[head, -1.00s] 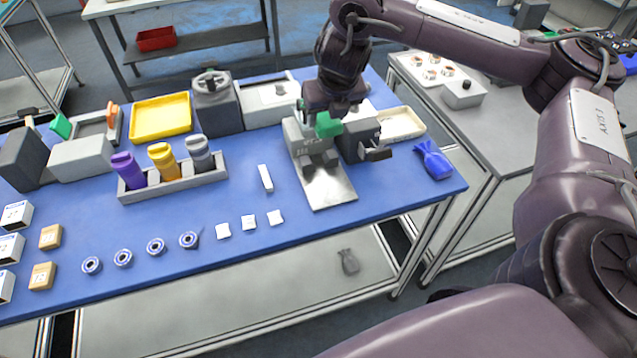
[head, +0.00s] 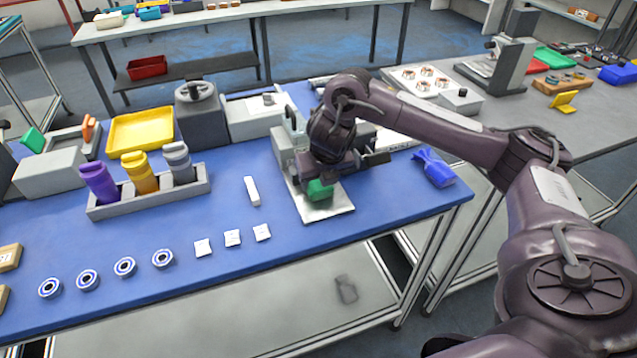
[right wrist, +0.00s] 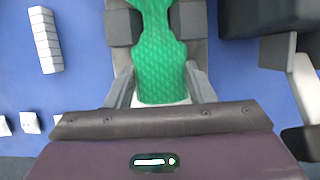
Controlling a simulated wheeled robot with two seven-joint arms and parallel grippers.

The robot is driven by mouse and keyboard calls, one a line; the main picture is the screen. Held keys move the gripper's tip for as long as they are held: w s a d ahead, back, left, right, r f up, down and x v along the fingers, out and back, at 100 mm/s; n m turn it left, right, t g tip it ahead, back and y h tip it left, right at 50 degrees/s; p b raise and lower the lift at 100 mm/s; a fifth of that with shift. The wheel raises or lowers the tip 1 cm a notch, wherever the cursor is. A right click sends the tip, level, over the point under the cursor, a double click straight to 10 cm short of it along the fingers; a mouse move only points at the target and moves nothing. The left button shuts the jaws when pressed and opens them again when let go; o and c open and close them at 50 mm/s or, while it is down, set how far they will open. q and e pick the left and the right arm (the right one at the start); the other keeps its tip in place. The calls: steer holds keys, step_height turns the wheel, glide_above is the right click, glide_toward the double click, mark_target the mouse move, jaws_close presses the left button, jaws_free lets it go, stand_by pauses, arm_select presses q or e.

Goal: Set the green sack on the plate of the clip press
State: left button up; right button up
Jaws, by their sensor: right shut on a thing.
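The green sack (head: 319,190) is low over the front of the clip press plate (head: 335,208); whether its underside touches the plate is unclear. My right gripper (head: 320,176) is shut on the sack. In the right wrist view, the sack (right wrist: 162,70) fills the space between my right gripper's fingers (right wrist: 155,25), and its narrow neck shows near the top. The grey clip press (head: 283,143) stands behind, partly hidden by my right arm. My left gripper is not in view.
A blue sack (head: 434,168) lies right of the press near the table's edge. A white block (head: 252,191) and several white squares (head: 232,238) lie left of the plate. A bottle rack (head: 150,200) and a yellow tray (head: 140,128) stand farther left.

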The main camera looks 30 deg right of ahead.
steer(key=shift+f, duration=0.1)
steer(key=o, duration=1.1)
steer(key=p+v, duration=0.7)
steer(key=v, duration=0.5)
steer(key=shift+s+p, duration=0.15)
steer(key=shift+p, duration=0.2)
steer(key=shift+a, duration=0.1)
